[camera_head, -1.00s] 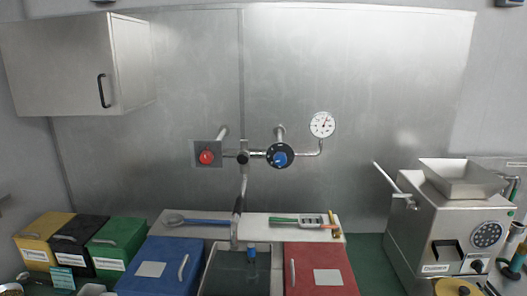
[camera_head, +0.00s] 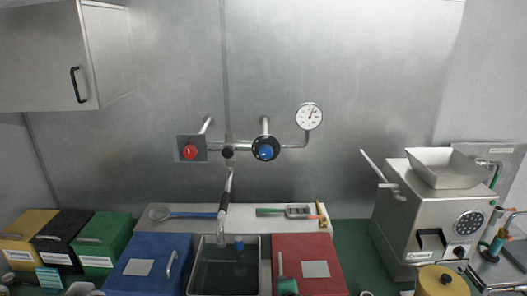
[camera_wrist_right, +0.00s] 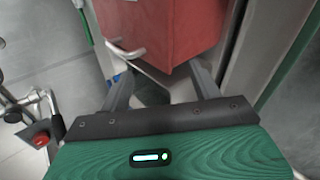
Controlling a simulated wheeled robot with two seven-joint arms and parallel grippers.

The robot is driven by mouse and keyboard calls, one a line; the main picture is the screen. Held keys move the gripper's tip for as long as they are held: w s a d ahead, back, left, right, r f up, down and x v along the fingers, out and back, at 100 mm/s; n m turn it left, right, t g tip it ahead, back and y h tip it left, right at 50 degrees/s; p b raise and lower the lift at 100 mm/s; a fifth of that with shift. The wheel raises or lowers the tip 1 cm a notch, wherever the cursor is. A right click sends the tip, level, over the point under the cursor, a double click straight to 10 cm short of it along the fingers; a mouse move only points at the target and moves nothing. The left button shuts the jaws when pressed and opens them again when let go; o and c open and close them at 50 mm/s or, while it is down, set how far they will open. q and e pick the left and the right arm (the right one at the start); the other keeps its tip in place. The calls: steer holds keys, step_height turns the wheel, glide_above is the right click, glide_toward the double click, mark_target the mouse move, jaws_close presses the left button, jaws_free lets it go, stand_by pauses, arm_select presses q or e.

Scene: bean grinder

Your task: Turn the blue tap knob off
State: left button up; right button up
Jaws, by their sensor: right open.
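The blue tap knob (camera_head: 265,152) sits on a round black collar on the wall pipe, right of the spout. The red knob (camera_head: 190,152) is on a square plate to its left. The spout (camera_head: 224,195) comes down over the sink (camera_head: 222,284); whether water runs is too small to tell. My right gripper (camera_wrist_right: 162,88) is open and empty in the right wrist view, with the red-fronted bin (camera_wrist_right: 160,30) beyond its fingers. It is well away from the knob. My left gripper is not in view.
A pressure gauge (camera_head: 309,115) stands right of the blue knob. Below are a blue-lidded bin (camera_head: 150,250) and a red-lidded bin (camera_head: 310,250). The grinder (camera_head: 430,210) is at the right, a wall cabinet (camera_head: 40,60) upper left. The wall around the knob is clear.

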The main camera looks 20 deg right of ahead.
steer(key=w+r+n+t+h, duration=0.2)
steer(key=w+r+n+t, duration=0.2)
steer(key=w+r+n, duration=0.65)
steer(key=n+t+h, duration=0.1)
steer(key=n+t, duration=0.3)
steer(key=n, duration=0.2)
glide_toward(266, 154)
steer(key=p+x, duration=0.2)
steer(key=x, duration=0.2)
steer(key=p+x, duration=0.2)
steer(key=x, duration=0.3)
steer(key=shift+w+r+p, duration=0.1)
steer(key=shift+r+p, duration=0.1)
steer(key=shift+p, duration=0.1)
steer(key=shift+x, duration=0.85)
steer(key=shift+f, duration=0.1)
steer(key=c, duration=1)
